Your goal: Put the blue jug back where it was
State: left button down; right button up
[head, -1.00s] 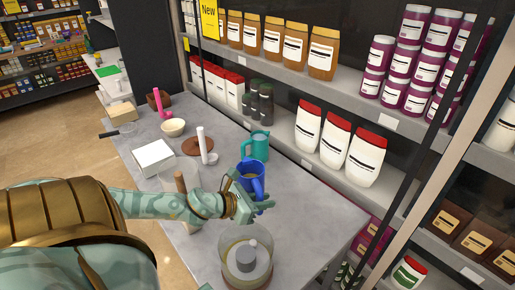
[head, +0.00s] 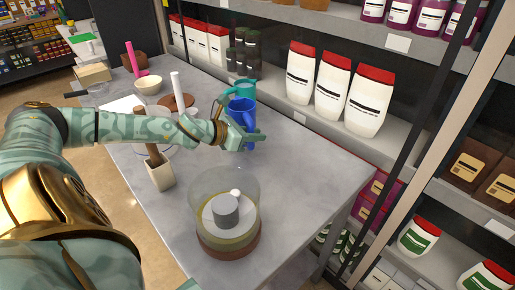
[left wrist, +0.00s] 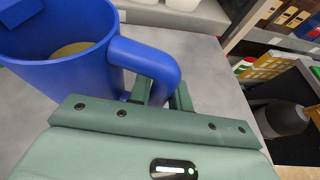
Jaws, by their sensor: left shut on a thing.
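The blue jug (head: 242,113) is upright over the grey table, just in front of the teal jug (head: 240,90). My left gripper (head: 246,140) is shut on the blue jug's handle. In the left wrist view the blue jug (left wrist: 75,75) fills the upper left, with its handle between the fingers (left wrist: 165,95) and some yellowish content inside. I cannot tell whether the jug's base touches the table. My right gripper is not in view.
A clear round vessel (head: 227,215) with a grey cylinder inside stands at the table's front. A pale square pot (head: 160,175) with a brown handle stands left of it. Shelves with red-capped white containers (head: 365,100) line the back. The table's right part (head: 310,165) is clear.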

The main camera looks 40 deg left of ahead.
pick_arm(q)
jog(key=shift+w+a+f, duration=0.15)
jog(key=f+b, duration=0.2)
jog(key=f, duration=0.1)
jog(key=shift+w+a+f+b, duration=0.1)
jog(key=shift+w+f+b, duration=0.15)
jog(key=shift+f+b, duration=0.15)
jog(key=shift+r, duration=0.15)
jog(key=c, duration=1.3)
grip_release()
jog(key=shift+f, duration=0.2)
jog(key=shift+s, duration=0.1)
